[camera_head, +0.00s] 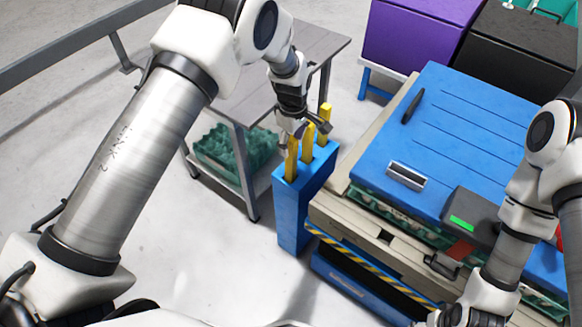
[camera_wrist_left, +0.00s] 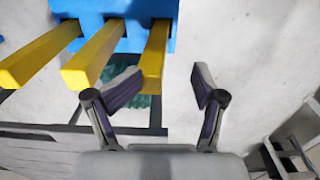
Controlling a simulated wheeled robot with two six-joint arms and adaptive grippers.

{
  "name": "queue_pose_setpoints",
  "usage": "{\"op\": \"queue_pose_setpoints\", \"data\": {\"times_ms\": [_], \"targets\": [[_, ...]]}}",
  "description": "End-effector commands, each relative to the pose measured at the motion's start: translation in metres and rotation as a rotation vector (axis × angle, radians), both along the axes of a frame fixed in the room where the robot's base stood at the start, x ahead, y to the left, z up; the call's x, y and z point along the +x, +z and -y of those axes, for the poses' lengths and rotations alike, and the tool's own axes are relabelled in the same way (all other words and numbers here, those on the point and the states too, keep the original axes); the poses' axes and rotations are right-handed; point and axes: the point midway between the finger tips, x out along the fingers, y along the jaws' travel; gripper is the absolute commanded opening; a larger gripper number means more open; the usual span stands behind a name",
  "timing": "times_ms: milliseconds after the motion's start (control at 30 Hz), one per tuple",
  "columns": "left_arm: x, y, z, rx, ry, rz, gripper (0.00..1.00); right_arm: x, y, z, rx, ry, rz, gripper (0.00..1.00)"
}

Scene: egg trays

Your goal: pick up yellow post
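Three upright yellow posts stand in slots of a blue box (camera_head: 290,215): a front post (camera_head: 291,160), a middle post (camera_head: 307,144) and a back post (camera_head: 325,112). My left gripper (camera_head: 306,129) is open and empty at the posts' upper ends. In the left wrist view, the rightmost post (camera_wrist_left: 155,58) shows its end between the open fingertips of my left gripper (camera_wrist_left: 165,85), closer to the left finger. The other two posts (camera_wrist_left: 90,62) (camera_wrist_left: 38,58) lie left of the fingers. Contact cannot be told.
A grey table (camera_head: 315,45) with a green egg tray (camera_head: 235,150) on its lower shelf stands left of the box. A blue-topped machine (camera_head: 450,130) stands close on the right. A purple crate (camera_head: 415,35) and a black crate (camera_head: 515,50) are behind.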

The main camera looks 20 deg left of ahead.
Motion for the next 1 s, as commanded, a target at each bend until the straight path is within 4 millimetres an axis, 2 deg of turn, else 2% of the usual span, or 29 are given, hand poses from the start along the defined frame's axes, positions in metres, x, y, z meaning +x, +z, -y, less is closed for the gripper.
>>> {"op": "queue_pose_setpoints", "data": {"times_ms": [33, 300, 533, 567, 700, 733, 1000], "targets": [[-0.005, -0.011, -0.002, 0.001, 0.0, -0.016, 0.58, 0.0, 0.001, 0.0, 0.0, 0.0, 0.0, 0.62], [-0.005, -0.056, -0.008, 0.001, 0.0, -0.016, 0.58, 0.0, 0.007, 0.0, 0.0, 0.0, 0.0, 0.62], [-0.004, -0.06, -0.008, 0.001, 0.0, -0.013, 0.58, 0.0, 0.006, 0.0, 0.0, 0.0, 0.0, 0.62], [-0.004, -0.059, -0.007, 0.001, -0.001, -0.013, 0.53, 0.0, 0.006, 0.0, 0.0, 0.0, 0.0, 0.62], [-0.004, -0.059, -0.008, 0.001, -0.001, -0.013, 0.04, 0.0, 0.007, 0.0, 0.0, 0.0, 0.0, 0.62], [-0.004, -0.058, -0.008, 0.001, -0.001, -0.013, 0.0, 0.0, 0.007, 0.0, 0.0, 0.0, 0.0, 0.62], [-0.004, -0.058, -0.008, 0.001, -0.001, -0.015, 0.0, 0.0, 0.007, 0.0, 0.0, 0.0, 0.0, 0.62]]}}
